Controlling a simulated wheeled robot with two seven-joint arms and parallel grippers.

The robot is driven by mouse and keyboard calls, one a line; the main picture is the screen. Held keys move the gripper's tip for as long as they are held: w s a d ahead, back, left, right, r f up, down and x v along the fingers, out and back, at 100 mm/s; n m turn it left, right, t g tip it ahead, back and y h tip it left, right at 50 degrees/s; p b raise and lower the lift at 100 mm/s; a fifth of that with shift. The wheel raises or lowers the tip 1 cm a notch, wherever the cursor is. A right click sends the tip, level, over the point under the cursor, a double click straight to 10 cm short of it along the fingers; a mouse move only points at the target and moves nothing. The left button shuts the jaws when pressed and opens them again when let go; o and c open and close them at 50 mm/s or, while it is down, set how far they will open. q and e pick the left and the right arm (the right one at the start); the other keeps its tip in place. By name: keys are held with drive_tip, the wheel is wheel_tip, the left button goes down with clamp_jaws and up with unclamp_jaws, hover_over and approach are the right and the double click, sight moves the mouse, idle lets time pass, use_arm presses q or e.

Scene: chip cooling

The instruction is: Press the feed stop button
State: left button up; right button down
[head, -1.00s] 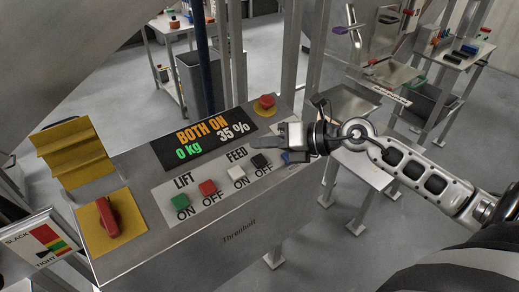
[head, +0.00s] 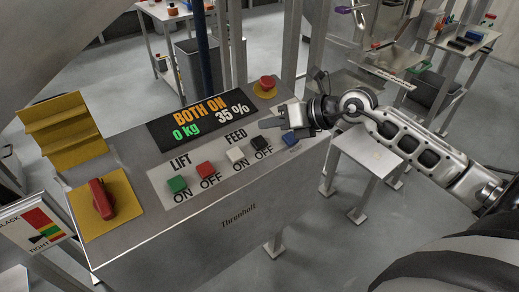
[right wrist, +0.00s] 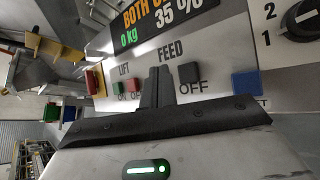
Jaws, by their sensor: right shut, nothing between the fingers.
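The control panel (head: 215,215) carries the FEED buttons. The black FEED OFF button (head: 258,143) sits between the white FEED ON button (head: 236,155) and a blue button (head: 289,138). My right gripper (head: 280,118) is shut and empty, over the panel's right part behind the black and blue buttons in the picture. In the right wrist view its closed fingers (right wrist: 158,88) appear just left of the black button (right wrist: 187,73), apart from it in the picture. The white button is not visible there. My left gripper is not in view.
Green (head: 177,184) and red (head: 206,169) LIFT buttons sit further left. A display (head: 200,117) reads BOTH ON, 0 kg, 35 %. The wrist view also shows a black knob (right wrist: 302,20).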

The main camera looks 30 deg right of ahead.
sight(254, 140)
drive_tip(key=f+b, duration=0.1)
drive_tip(key=w+f+b, duration=0.1)
drive_tip(key=f, duration=0.1)
drive_tip(key=shift+f, duration=0.1)
drive_tip(key=shift+w+f, duration=0.1)
drive_tip(key=shift+f, duration=0.25)
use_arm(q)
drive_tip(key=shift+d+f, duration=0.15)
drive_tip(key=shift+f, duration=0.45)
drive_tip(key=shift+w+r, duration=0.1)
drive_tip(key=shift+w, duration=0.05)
use_arm(e)
drive_tip(key=shift+f, duration=0.1)
idle(0.9)
use_arm(q)
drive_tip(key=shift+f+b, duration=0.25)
drive_tip(key=shift+b, duration=0.15)
use_arm(e)
drive_tip(key=shift+w+f, duration=0.15)
drive_tip(key=shift+f, duration=0.15)
